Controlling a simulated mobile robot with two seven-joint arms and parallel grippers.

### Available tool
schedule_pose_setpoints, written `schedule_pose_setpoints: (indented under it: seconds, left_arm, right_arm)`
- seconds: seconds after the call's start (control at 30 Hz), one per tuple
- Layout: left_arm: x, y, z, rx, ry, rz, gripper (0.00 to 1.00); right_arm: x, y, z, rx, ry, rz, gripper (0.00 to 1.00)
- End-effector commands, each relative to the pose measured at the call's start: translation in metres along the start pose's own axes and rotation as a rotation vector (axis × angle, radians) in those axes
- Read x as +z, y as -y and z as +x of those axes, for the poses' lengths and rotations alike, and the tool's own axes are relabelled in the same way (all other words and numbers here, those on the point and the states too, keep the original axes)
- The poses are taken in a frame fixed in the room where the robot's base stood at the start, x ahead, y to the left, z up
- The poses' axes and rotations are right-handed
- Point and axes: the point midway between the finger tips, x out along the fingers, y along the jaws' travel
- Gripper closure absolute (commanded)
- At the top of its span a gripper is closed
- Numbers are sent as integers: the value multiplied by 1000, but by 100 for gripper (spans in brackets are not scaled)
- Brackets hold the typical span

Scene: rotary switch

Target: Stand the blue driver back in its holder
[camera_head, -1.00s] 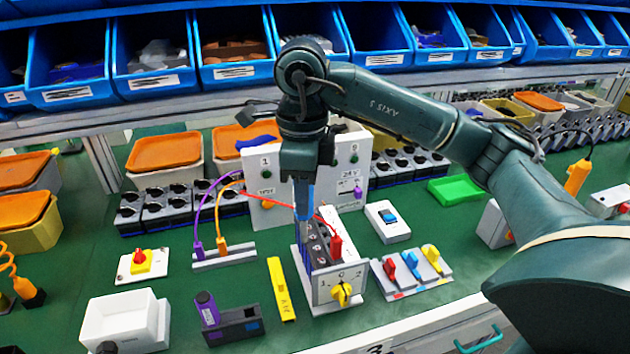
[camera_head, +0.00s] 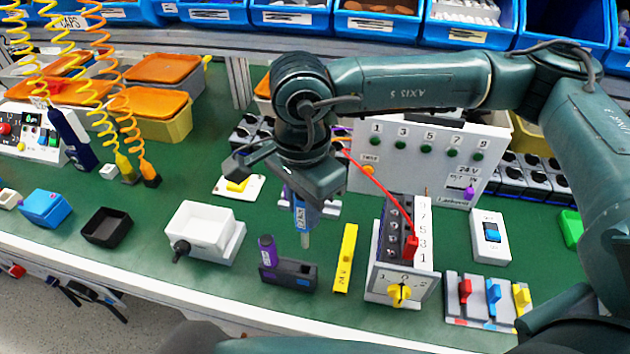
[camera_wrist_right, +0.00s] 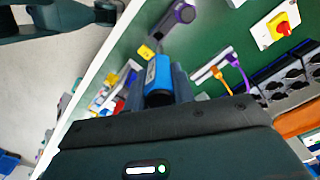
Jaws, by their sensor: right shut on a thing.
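My right gripper (camera_head: 303,196) is shut on the blue driver (camera_head: 300,212), which hangs almost upright, shaft down. In the head view its tip shows just above and behind the black holder (camera_head: 290,280). A purple driver (camera_head: 266,249) stands in the holder's left part; the right part has a blue mark and looks empty. In the right wrist view the blue handle (camera_wrist_right: 158,78) sits between the fingers, with the purple driver (camera_wrist_right: 184,13) beyond. The left gripper is not in view.
A white box (camera_head: 205,235) with a black knob stands left. Green mat is clear around the driver tip. The bench's front edge is close to the holder.

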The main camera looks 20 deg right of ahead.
Motion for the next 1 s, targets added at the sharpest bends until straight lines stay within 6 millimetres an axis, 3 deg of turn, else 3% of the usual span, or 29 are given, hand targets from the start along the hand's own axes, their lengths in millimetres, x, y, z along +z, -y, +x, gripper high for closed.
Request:
schedule_pose_setpoints:
  seconds: [0.67, 1.0]
  left_arm:
    - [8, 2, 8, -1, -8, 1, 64]
    - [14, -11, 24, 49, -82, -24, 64]
  right_arm:
    - [5, -2, 8, 3, -1, -58, 100]
    - [6, -3, 51, 4, 0, -57, 100]
